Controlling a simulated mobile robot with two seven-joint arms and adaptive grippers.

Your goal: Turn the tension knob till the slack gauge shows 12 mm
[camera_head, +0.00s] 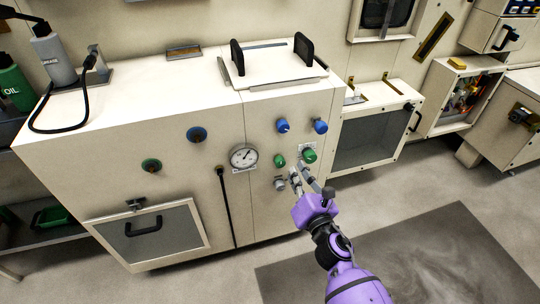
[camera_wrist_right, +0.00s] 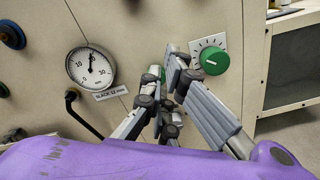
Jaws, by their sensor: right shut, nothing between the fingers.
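The green tension knob (camera_head: 309,155) sits on a pale scale plate on the cabinet front. It shows larger in the right wrist view (camera_wrist_right: 213,61), with a white mark on its face. The round slack gauge (camera_head: 243,157) is to its left; in the right wrist view the gauge (camera_wrist_right: 91,68) has its needle near the top of the dial, exact value too small to read. A label plate (camera_wrist_right: 111,92) sits under it. My right gripper (camera_head: 297,173) is shut and empty, just below and left of the knob, seemingly apart from it. My left gripper is out of view.
A smaller green knob (camera_head: 279,160) and a grey knob (camera_head: 280,184) are close to the gripper. Two blue knobs (camera_head: 282,125) (camera_head: 320,126) are above. A window box (camera_head: 375,135) stands to the right.

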